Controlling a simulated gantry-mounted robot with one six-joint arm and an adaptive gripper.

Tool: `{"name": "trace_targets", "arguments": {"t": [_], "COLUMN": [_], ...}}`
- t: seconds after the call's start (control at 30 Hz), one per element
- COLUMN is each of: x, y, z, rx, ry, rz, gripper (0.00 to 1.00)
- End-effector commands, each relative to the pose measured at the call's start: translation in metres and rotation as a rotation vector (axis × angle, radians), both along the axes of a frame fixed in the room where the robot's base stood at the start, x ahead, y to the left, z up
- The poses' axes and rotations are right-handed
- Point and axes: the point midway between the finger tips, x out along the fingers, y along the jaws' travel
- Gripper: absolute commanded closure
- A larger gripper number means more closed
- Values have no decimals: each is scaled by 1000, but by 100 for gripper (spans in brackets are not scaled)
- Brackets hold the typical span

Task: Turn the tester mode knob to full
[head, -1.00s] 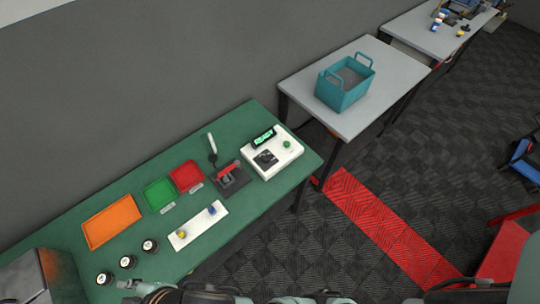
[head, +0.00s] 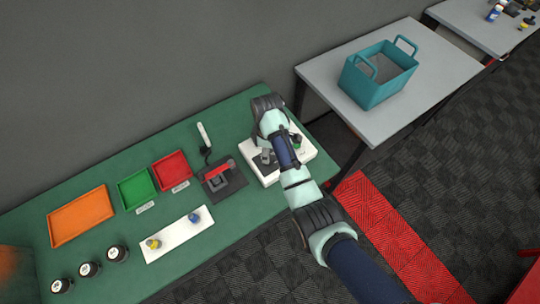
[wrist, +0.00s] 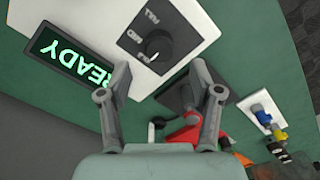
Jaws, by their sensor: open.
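The white tester (head: 302,153) stands on the green bench, partly hidden under my arm in the head view. In the wrist view, its white top (wrist: 195,12) carries a black mode knob (wrist: 159,44) on a dark plate with pale labels, one reading FULL. A white mark shows near the knob's lower edge; which setting it points to is hard to tell. The lit green display (wrist: 72,58) reads READY. My gripper (wrist: 160,68) is open and empty, its fingers apart on either side below the knob in the picture. Contact with the knob is not visible.
A dark fixture with a red lever (head: 221,177) sits just left of the tester. Red (head: 172,171), green (head: 136,188) and orange (head: 81,217) trays and a white strip (head: 178,234) lie farther left. A teal basket (head: 377,88) stands on the grey table.

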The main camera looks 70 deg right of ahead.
Motion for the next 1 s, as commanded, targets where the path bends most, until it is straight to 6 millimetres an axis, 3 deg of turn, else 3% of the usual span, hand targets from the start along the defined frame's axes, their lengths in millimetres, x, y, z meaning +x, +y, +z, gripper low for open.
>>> {"name": "trace_targets", "arguments": {"t": [0.1, 0.23, 0.6, 0.9, 0.97, 1.0], "x": [0, 0, 0, 0, 0, 0], "y": [1, 1, 1, 1, 1, 1], "z": [-26, -46, -55, -55, -55, -55], "rx": [2, 2, -1, -1, -1, -1], "ry": [1, 1, -1, -1, -1, -1], "rz": [0, 0, 0, 0, 0, -1], "gripper": [36, 36, 36, 86, 96, 96]}}
